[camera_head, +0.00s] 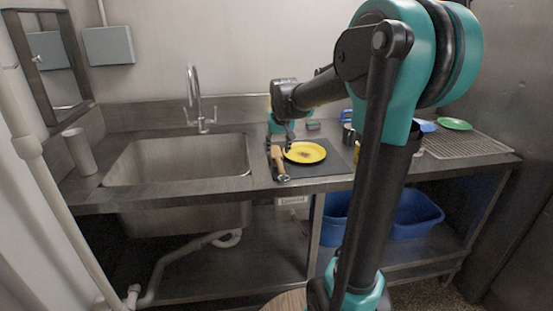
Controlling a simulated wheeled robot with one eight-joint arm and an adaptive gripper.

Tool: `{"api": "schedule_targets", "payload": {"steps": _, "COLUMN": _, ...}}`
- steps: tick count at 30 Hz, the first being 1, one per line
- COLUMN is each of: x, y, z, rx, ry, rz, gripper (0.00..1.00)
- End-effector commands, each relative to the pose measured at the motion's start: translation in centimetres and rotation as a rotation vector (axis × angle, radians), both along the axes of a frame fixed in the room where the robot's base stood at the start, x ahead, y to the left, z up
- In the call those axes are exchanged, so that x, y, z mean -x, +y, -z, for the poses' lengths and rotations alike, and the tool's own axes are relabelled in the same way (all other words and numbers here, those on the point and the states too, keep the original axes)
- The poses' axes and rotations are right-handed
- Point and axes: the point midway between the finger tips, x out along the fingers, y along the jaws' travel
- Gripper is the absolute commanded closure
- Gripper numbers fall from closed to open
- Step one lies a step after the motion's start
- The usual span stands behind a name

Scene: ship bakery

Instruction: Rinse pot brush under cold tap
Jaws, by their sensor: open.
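A brush with a wooden-coloured handle (279,165), which looks like the pot brush, lies at the left edge of a dark mat (333,165), handle end toward the counter's front. Its far end is hard to make out near my gripper. My gripper (289,140) points down just behind the brush and a yellow plate (305,152). It is open, and its fingers are small and dark here. I cannot tell whether they touch anything. The tap (195,95) has a tall curved spout and stands behind the steel sink (180,160). No water is visible.
A grey cup (79,152) stands left of the sink. A wire rack (465,142) with a green plate (454,124) is at the right. Blue tubs (416,217) sit on the lower shelf. My arm hides part of the right counter. The sink looks empty.

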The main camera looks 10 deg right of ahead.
Motion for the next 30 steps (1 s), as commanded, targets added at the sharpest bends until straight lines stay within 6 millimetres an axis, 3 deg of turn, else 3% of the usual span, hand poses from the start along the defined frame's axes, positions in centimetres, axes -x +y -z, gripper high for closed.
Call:
{"api": "schedule_targets", "payload": {"steps": 7, "x": -0.7, "y": 0.1, "z": 1.5, "rx": 0.000, "ry": 0.000, "rz": 0.000, "gripper": 0.55}}
{"api": "schedule_targets", "payload": {"steps": 15, "x": -2.2, "y": 0.2, "z": 4.8, "rx": 0.000, "ry": 0.000, "rz": 0.000, "gripper": 0.55}}
{"api": "schedule_targets", "payload": {"steps": 25, "x": -2.4, "y": 0.2, "z": 5.4, "rx": 0.000, "ry": 0.000, "rz": 0.000, "gripper": 0.55}}
{"api": "schedule_targets", "payload": {"steps": 30, "x": -2.4, "y": 0.2, "z": 5.3, "rx": 0.000, "ry": 0.000, "rz": 0.000, "gripper": 0.76}}
